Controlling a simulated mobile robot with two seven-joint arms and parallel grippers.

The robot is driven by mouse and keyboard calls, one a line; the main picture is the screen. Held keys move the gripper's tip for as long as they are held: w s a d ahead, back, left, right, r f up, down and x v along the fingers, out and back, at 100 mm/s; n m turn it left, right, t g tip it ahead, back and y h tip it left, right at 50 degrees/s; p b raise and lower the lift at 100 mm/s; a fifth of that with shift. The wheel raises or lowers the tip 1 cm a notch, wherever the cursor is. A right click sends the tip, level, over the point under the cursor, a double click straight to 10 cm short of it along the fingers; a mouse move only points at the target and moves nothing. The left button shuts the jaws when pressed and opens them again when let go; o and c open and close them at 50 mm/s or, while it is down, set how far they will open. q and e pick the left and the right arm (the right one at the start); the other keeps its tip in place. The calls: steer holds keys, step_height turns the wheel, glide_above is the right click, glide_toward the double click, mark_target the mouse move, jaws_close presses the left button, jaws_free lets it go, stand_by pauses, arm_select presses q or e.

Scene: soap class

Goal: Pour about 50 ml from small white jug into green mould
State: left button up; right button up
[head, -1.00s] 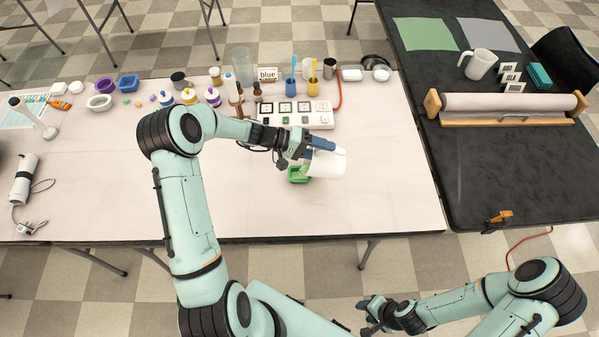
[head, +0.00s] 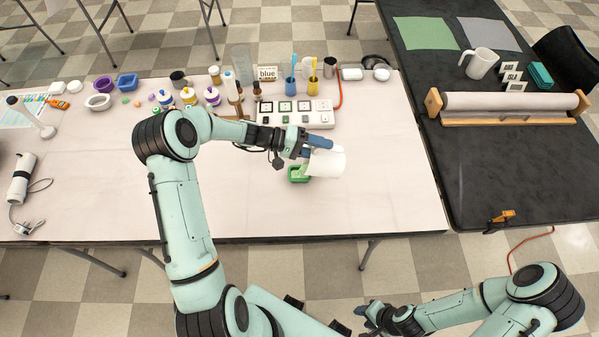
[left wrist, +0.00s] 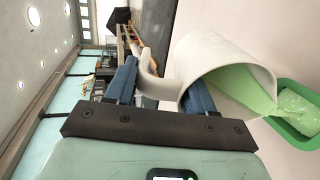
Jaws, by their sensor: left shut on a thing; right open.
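The small white jug (head: 327,163) is tilted onto its side above the table, mouth toward the left in the head view. My left gripper (head: 318,147) is shut on its handle. In the left wrist view the jug (left wrist: 212,54) holds pale green liquid (left wrist: 238,92), which reaches the lip and runs over it. The green mould (head: 298,175) sits on the table under the jug's mouth. In the left wrist view the mould (left wrist: 306,122) has pale green liquid in it. My right gripper (head: 363,312) is open and empty, low in front of the table.
A white panel with several dark squares (head: 295,114) lies behind the mould. Blue (head: 291,87) and yellow (head: 313,89) cups stand beyond it. A larger white jug (head: 482,63) and a paper roll (head: 508,105) are on the dark table. The pale table (head: 380,205) is clear to the right.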

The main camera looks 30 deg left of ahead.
mark_target(329, 154)
arm_select(q)
steer(key=shift+a, duration=0.1)
arm_select(e)
steer(key=shift+s+f, duration=0.15)
steer(key=shift+f, duration=0.05)
arm_select(q)
steer(key=shift+s+a+b, duration=0.15)
steer(key=shift+b, duration=0.15)
arm_select(e)
steer(key=shift+s+f, duration=0.2)
steer(key=shift+f, duration=0.05)
arm_select(q)
steer(key=shift+a+r+h, duration=0.1)
steer(key=shift+r+h, duration=0.05)
steer(key=shift+h, duration=0.15)
arm_select(e)
steer(key=shift+s+f, duration=0.15)
steer(key=shift+f, duration=0.1)
